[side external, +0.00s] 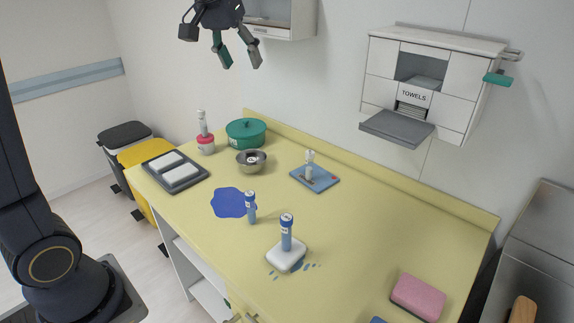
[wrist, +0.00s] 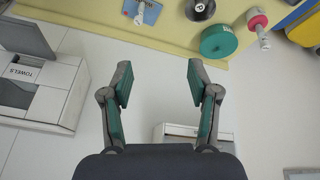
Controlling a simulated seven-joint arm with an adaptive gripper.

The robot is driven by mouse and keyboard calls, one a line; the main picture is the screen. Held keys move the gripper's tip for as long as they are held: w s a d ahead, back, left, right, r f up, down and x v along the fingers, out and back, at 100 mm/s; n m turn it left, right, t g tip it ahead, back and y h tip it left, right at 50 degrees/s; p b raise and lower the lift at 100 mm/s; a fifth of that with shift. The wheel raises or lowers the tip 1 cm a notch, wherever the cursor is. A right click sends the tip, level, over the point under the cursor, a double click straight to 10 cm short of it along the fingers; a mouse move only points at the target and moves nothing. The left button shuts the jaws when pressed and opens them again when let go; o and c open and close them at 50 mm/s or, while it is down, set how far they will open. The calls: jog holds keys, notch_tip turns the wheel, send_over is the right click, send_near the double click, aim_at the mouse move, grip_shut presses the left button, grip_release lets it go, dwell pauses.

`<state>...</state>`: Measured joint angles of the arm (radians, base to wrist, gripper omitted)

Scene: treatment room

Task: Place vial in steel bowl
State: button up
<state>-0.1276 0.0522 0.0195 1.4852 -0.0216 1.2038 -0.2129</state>
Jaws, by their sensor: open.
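A small steel bowl (side external: 252,170) stands near the back left of the yellow counter, with a small dark-and-white thing inside; it also shows at the top of the wrist view (wrist: 201,18). A blue vial with a capped top (side external: 251,208) stands upright beside a dark blue patch. A similar blue vial (side external: 287,234) stands upright on a white pad. A pale vial-like thing (side external: 309,166) stands on a blue tray. Which vial is meant cannot be told. My gripper (side external: 241,61) is open and empty, high above the counter's back; its fingers also show in the wrist view (wrist: 159,82).
A green lidded pot (side external: 246,133) and a red-based bottle (side external: 205,143) stand behind the bowl. A grey tray (side external: 176,182) with white blocks lies left. A towel dispenser (side external: 433,84) juts from the wall. A pink sponge (side external: 418,296) lies front right. The counter's right middle is clear.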

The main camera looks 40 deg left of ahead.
jog(key=s+d+m+t, duration=0.1)
jog(key=s+d, duration=0.3)
jog(key=s, duration=0.6)
jog(key=s+d+f+m, duration=0.1)
jog(key=s+f+m, duration=0.2)
jog(key=s+f, duration=0.9)
jog(key=shift+d, duration=0.4)
